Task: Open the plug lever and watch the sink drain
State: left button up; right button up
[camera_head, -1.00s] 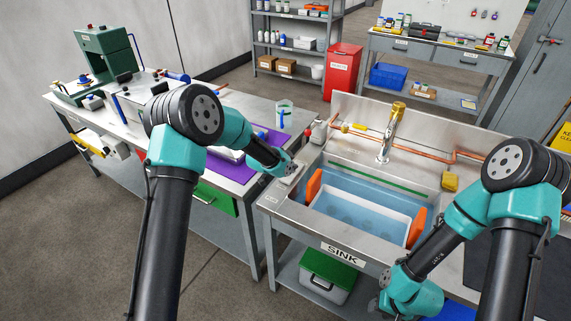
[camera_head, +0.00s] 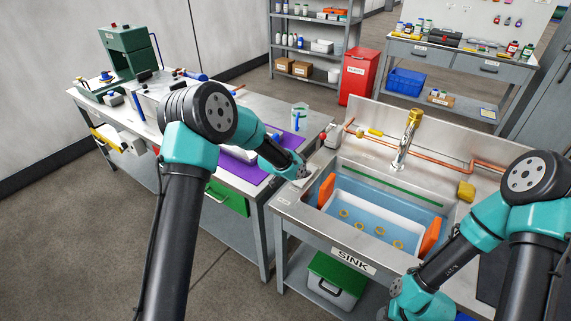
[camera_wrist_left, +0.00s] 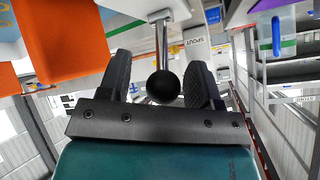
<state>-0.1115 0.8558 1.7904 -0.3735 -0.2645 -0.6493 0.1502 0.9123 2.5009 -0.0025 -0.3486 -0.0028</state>
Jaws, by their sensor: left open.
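The plug lever shows in the left wrist view as a thin metal rod ending in a black ball knob (camera_wrist_left: 163,87). My left gripper (camera_wrist_left: 160,78) is open, with one finger on each side of the knob and gaps visible between them. In the head view my left gripper (camera_head: 300,174) is at the sink's left rim, and the lever cannot be made out there.
A brass-topped faucet (camera_head: 407,135) and copper pipe (camera_head: 455,164) run along the sink's back. A workbench with a purple mat (camera_head: 254,172) stands to the left. A green-lidded bin (camera_head: 332,268) sits below the sink.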

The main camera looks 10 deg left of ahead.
pick_arm(q)
jog(key=v, duration=1.6)
jog(key=shift+s, duration=0.2)
dwell(1.4)
